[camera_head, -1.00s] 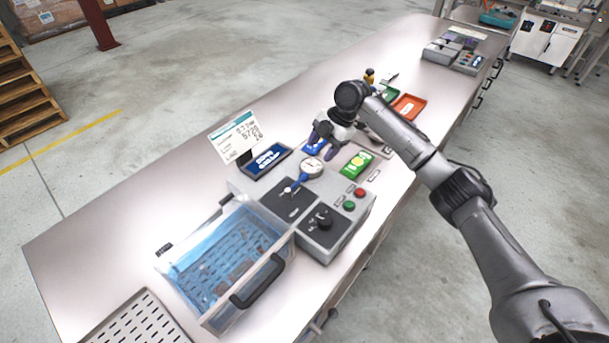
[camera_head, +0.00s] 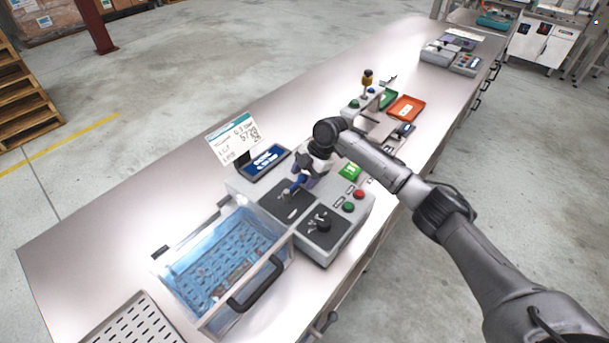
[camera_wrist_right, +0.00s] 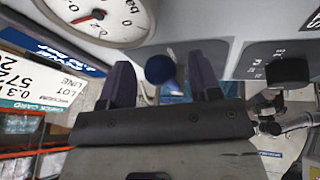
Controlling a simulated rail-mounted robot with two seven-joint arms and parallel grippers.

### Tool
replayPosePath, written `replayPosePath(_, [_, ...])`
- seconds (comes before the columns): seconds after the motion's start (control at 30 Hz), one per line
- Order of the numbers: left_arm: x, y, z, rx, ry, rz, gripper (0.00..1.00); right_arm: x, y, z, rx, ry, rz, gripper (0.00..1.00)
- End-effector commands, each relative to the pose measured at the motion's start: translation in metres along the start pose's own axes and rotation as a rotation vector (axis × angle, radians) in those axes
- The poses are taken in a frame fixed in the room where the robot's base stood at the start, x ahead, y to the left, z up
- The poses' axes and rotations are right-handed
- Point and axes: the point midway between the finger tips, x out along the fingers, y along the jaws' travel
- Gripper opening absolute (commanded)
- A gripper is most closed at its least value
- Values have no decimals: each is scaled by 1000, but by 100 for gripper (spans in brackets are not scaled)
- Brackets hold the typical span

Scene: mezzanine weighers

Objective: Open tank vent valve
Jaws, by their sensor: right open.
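A grey control box carries a small valve with a blue lever (camera_head: 296,186) on its dark top plate (camera_head: 280,203). My right gripper (camera_head: 304,176) is over the lever end of this valve and partly covers it. In the right wrist view the blue round knob (camera_wrist_right: 160,69) lies between the two spread fingers of the right gripper (camera_wrist_right: 161,80). The fingers are open, with a gap visible on each side of the knob. A round pressure gauge (camera_wrist_right: 98,16) shows beside the left finger; my gripper hides it in the head view. My left gripper is not in view.
A clear tank (camera_head: 222,262) with blue content and a black handle stands left of the box. The box has a black rotary knob (camera_head: 322,223), a green button (camera_head: 348,207) and a red button (camera_head: 359,194). A display (camera_head: 264,162) and card (camera_head: 232,138) stand behind.

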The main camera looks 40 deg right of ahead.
Motion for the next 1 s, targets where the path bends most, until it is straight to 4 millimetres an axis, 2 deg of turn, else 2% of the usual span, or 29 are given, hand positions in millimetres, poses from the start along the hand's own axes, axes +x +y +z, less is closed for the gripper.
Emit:
replayPosePath(0.13, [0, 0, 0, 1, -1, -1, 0, 0, 0, 0, 0, 0, -1, 56])
replayPosePath(0.7, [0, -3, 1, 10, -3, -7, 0, 0, 0, 0, 0, 0, -1, 2])
replayPosePath(1.0, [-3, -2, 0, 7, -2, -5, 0, -1, -2, -2, -5, 1, -4, 0])
